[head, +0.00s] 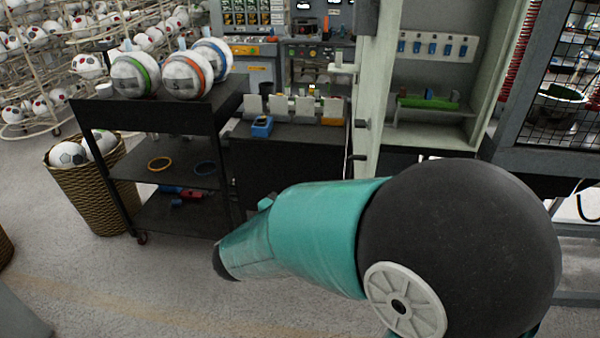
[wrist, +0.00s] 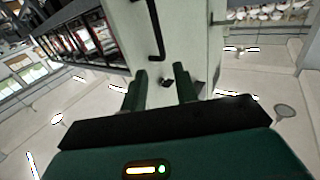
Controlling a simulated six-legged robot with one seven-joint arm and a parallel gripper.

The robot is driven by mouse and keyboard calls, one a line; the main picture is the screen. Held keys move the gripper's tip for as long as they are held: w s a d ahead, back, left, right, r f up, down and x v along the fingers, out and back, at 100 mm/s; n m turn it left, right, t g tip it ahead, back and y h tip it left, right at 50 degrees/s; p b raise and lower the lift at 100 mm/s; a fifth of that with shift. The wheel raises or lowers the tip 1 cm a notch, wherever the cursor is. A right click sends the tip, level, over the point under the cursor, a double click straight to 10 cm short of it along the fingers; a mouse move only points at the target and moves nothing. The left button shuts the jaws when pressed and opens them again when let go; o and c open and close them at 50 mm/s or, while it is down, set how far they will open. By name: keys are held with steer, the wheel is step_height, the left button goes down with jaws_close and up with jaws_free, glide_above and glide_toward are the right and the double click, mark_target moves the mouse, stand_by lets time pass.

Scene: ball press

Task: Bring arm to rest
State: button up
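My arm, teal with a large black joint, stretches across the lower right of the head view. Its gripper end is not clearly seen there. In the wrist view my gripper (wrist: 160,88) shows two green fingers standing apart with a gap between them. Nothing is held between the fingers. Behind them is a pale panel (wrist: 185,35) with a dark handle (wrist: 155,30). I cannot tell how far the fingers are from the panel.
A black cart (head: 180,112) at left carries several balls on top and rings on its middle shelf. A wicker basket (head: 95,190) of balls stands beside it. An open pale cabinet door (head: 378,90) and a mesh cage (head: 565,75) stand behind my arm. Floor at lower left is clear.

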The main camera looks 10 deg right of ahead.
steer(key=w+a+r+n+t+y, duration=0.3)
steer(key=w+r+n+t+y, duration=0.15)
steer(key=y, duration=0.35)
steer(key=s+a+r+n+g+y, duration=0.1)
steer(key=s+a+r+n+y, duration=0.2)
steer(key=y, duration=0.5)
steer(key=s+d+f+n+g, duration=0.1)
steer(key=s+d+f+g, duration=0.1)
steer(key=s, duration=0.5)
steer(key=s+d+f+n+g+h, duration=0.1)
steer(key=s+d+f+g, duration=0.1)
steer(key=s, duration=0.5)
steer(key=s+d+f+n+g, duration=0.1)
steer(key=s+d+f+g, duration=0.2)
steer(key=s, duration=0.4)
steer(key=shift+d+g+h, duration=0.3)
steer(key=shift+d+g, duration=0.4)
steer(key=shift+g, duration=0.15)
